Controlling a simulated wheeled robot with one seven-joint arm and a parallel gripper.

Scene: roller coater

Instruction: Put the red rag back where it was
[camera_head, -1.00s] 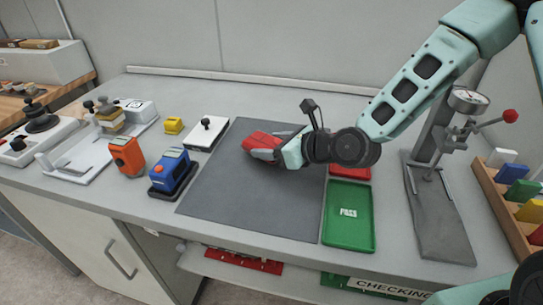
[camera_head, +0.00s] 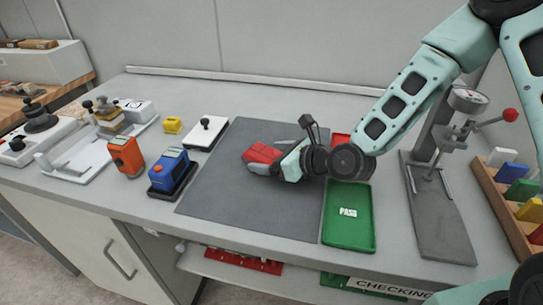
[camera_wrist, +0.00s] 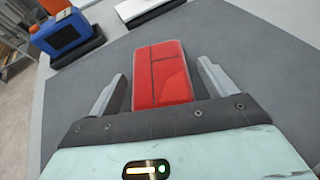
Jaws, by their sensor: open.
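The red rag (camera_head: 262,153) is a folded red block lying on the dark grey mat (camera_head: 240,205) in the head view. In the wrist view the red rag (camera_wrist: 162,75) lies between my two fingers, with a gap on each side of it. My gripper (camera_head: 278,163) is open around or just over the rag's near end; I cannot tell its exact height. In the wrist view my gripper (camera_wrist: 160,88) shows both fingers spread apart. The near end of the rag is hidden by the gripper body.
A green PASS tray (camera_head: 348,235) and a partly hidden red tray (camera_head: 340,139) lie right of the mat. A press stand (camera_head: 440,205) stands farther right. A blue device (camera_head: 170,172), an orange device (camera_head: 127,156) and a white block (camera_head: 206,133) stand left. The mat's front is clear.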

